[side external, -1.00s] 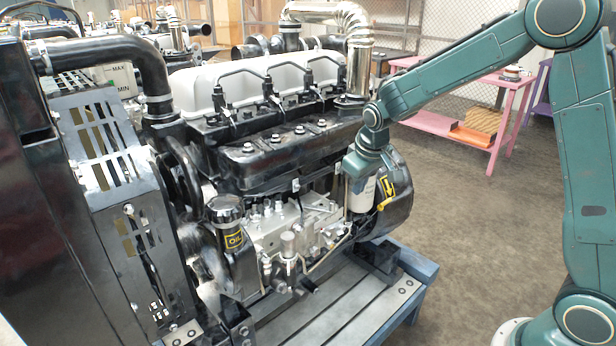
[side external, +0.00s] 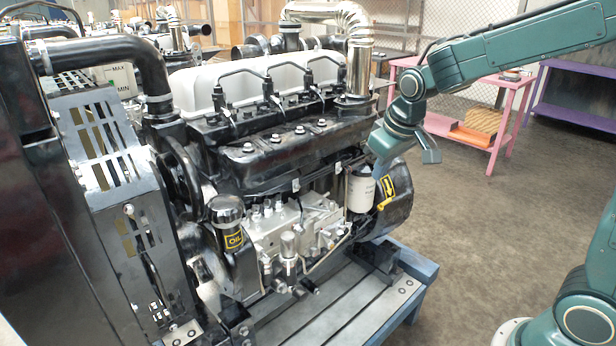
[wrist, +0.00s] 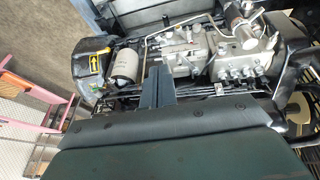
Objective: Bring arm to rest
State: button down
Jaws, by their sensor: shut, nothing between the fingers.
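My gripper (side external: 381,152) is at the right end of the black diesel engine (side external: 280,150), just above and to the right of the white oil filter (side external: 360,188). The gripper tilts down to the left, shut and empty. In the wrist view its shut fingers (wrist: 156,84) show as a grey-blue shape at the centre, with the filter (wrist: 125,65) apart from them on the left. The side view does not show whether the gripper touches the engine behind it. The filter sits upright on the engine next to a yellow arrow label (side external: 387,189).
The engine stands on a blue-edged metal frame (side external: 402,300). A pink table (side external: 505,85) and a purple table (side external: 575,110) stand behind at the right. The brown floor (side external: 470,240) right of the engine is clear. The radiator unit (side external: 120,200) is at the left.

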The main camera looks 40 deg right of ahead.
jog(key=s+a+r, duration=0.2)
jog(key=s, duration=0.9)
jog(key=s+a+r+t+y, duration=0.1)
jog(key=s+a+r, duration=0.1)
jog(key=s, duration=0.8)
jog(key=shift+s+a+r+t, duration=0.3)
jog(key=shift+s+a+r, duration=0.05)
jog(key=shift+r, duration=0.25)
